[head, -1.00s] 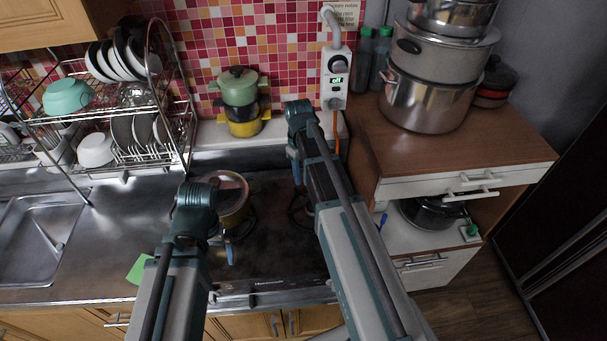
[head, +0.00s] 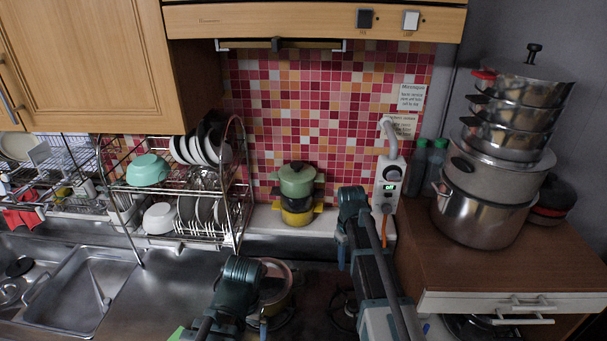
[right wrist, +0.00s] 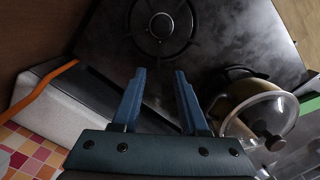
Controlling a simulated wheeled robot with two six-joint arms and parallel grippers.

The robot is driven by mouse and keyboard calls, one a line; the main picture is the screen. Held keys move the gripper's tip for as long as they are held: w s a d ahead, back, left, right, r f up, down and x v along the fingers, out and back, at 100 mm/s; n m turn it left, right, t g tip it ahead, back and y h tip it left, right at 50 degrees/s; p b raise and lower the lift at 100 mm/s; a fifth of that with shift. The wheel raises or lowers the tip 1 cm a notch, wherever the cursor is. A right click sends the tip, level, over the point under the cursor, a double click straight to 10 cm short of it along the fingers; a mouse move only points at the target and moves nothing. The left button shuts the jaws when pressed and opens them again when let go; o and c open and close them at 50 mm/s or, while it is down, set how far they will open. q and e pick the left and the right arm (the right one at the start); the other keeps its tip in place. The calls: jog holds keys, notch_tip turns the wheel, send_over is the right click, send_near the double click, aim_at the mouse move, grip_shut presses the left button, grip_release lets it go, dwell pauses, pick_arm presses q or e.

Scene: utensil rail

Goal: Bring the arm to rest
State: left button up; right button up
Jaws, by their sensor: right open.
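My right arm reaches up from the bottom in the head view, bent at its elbow over the stove. Part of my right gripper (head: 342,256) shows as a blue finger beside the elbow. In the right wrist view the right gripper (right wrist: 159,73) has its two blue fingers apart with nothing between them, above the dark stove (right wrist: 200,60). My left arm's elbow covers part of a pot with a glass lid (head: 276,287). The left gripper's jaws cannot be made out. The pot (right wrist: 240,105) also shows right of the fingers in the right wrist view.
A dish rack (head: 205,238) with plates and bowls stands left, above the sink (head: 75,310). Stacked green and yellow pots (head: 296,182) sit on the back ledge. A power outlet (head: 388,185) with an orange cord is on the wall. Tall steel pots (head: 480,215) stand on the right-hand wooden counter (head: 430,268).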

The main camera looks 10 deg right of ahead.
jog(key=s+a+f+b, duration=0.3)
jog(key=s+a, duration=0.6)
jog(key=s+a+f+h+b, duration=0.1)
jog(key=s+a+f+b, duration=0.2)
jog(key=s+a, duration=0.6)
jog(key=shift+a+m+t, duration=0.3)
jog(key=shift+a+t, duration=0.1)
jog(key=shift+a, duration=0.1)
